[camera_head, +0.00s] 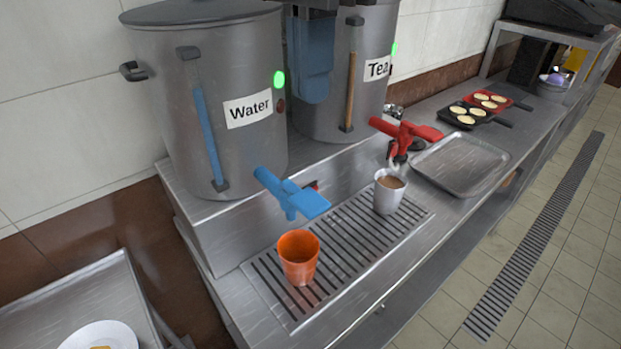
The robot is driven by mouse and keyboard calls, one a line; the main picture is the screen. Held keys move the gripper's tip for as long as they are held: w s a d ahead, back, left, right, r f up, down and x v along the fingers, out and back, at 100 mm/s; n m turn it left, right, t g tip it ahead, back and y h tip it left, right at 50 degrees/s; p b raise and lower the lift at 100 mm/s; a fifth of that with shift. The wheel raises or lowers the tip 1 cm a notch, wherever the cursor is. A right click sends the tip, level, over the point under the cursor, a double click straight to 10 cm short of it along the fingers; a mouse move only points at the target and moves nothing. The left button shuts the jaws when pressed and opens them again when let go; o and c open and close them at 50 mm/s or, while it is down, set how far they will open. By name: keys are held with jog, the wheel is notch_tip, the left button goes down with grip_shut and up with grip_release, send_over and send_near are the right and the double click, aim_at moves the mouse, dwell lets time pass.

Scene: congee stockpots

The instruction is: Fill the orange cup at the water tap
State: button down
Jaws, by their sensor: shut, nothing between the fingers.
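The orange cup (299,262) stands upright on the slotted drip grate (355,249). It sits just below the blue water tap (290,194) in the picture. I see only orange walls inside the cup and cannot tell whether clear water is in it. The tap belongs to the large grey pot labelled Water (160,110), which has a blue level strip and a lit green lamp. No stream shows under the tap. My gripper is not in view.
A white cup (388,193) of brown drink stands near the red tap (404,134) of the Tea pot (352,60). A blue, dark-topped object (311,65) is between the pots. An empty metal tray (460,166) lies to the right. The grate's front is clear.

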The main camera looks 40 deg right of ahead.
aim_at(312, 202)
notch_tip(312, 202, down, 14)
jog(key=shift+r+p, duration=0.25)
jog(key=shift+p, duration=0.2)
jog(key=shift+d, duration=0.1)
